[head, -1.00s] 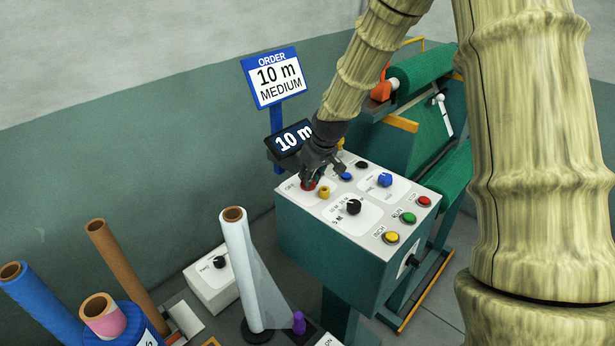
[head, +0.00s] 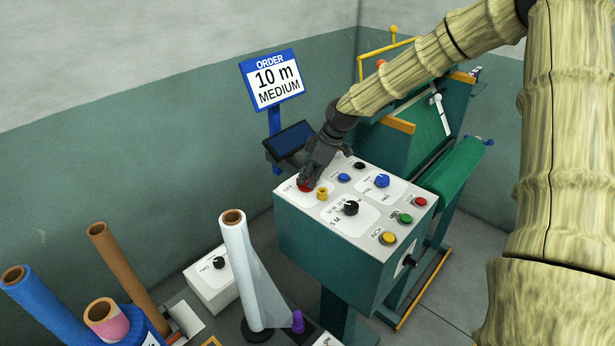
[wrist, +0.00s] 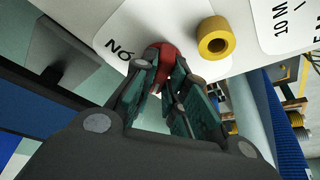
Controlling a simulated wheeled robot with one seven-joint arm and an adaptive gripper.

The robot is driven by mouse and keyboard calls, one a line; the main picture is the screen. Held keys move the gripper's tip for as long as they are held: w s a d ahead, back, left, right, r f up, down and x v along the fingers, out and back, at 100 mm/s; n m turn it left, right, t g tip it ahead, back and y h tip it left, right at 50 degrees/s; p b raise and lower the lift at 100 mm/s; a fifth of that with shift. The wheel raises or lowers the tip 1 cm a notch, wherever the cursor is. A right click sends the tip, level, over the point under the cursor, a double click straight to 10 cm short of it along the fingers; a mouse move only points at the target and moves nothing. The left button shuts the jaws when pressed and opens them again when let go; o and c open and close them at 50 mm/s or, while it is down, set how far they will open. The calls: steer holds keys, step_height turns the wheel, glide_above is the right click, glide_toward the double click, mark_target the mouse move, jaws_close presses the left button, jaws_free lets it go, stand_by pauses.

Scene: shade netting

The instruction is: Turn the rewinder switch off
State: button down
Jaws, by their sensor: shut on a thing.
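The rewinder's control box (head: 315,245) is green with a pale top panel. A red rotary switch (head: 304,188) sits at the panel's far left corner, beside an "OFF" label and a yellow ring (head: 322,193). My gripper (head: 309,178) reaches down and is shut on the red switch. In the wrist view, the fingers (wrist: 168,78) close around the red switch (wrist: 163,52), hiding much of it. The yellow ring (wrist: 215,38) is beside it, apart from the fingers. The display (head: 290,142) behind the box is dark.
Black, blue, yellow, green and red controls (head: 388,237) fill the rest of the panel. An order sign (head: 272,80) reads "10 m MEDIUM". A white film roll (head: 240,270) and other rolls stand at the front left. The green roll machine (head: 440,180) is behind right.

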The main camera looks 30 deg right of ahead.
steer(key=shift+n+g, duration=0.3)
steer(key=shift+n, duration=0.5)
steer(key=shift+f, duration=0.1)
steer(key=c, duration=1.4)
jaws_free()
steer(key=shift+a, duration=0.1)
steer(key=shift+c, duration=0.2)
steer(key=shift+v, duration=0.8)
steer(key=v, duration=1)
steer(key=shift+d, duration=0.25)
steer(key=shift+w, duration=0.1)
steer(key=shift+r, duration=0.3)
